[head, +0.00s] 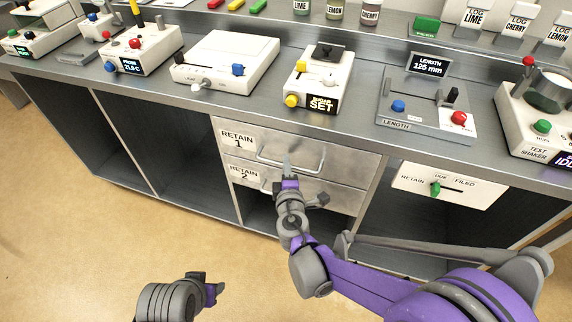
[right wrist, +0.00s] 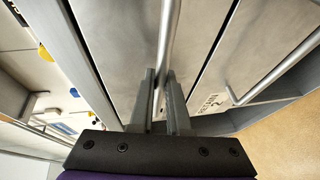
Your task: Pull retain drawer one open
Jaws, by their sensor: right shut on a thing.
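Retain drawer one (head: 236,137) is a metal drawer front labelled "RETAIN 1", in the cabinet under the counter. It looks about flush with the cabinet, and I see no clear gap. Its bar handle (head: 311,168) runs across the front. My right gripper (head: 288,168) is at this handle. In the right wrist view the handle (right wrist: 168,40) passes between the two fingers of my right gripper (right wrist: 166,80), which is shut on it. My left gripper (head: 215,288) is low over the floor, away from the drawers; its finger gap is not clear.
Drawer "RETAIN 2" (head: 244,173) sits directly below, with its own handle (right wrist: 275,72) close by. Open cabinet bays flank the drawers. A white panel with a green slider (head: 436,188) is at right. The counter (head: 355,110) holds several devices. The floor in front (head: 100,240) is clear.

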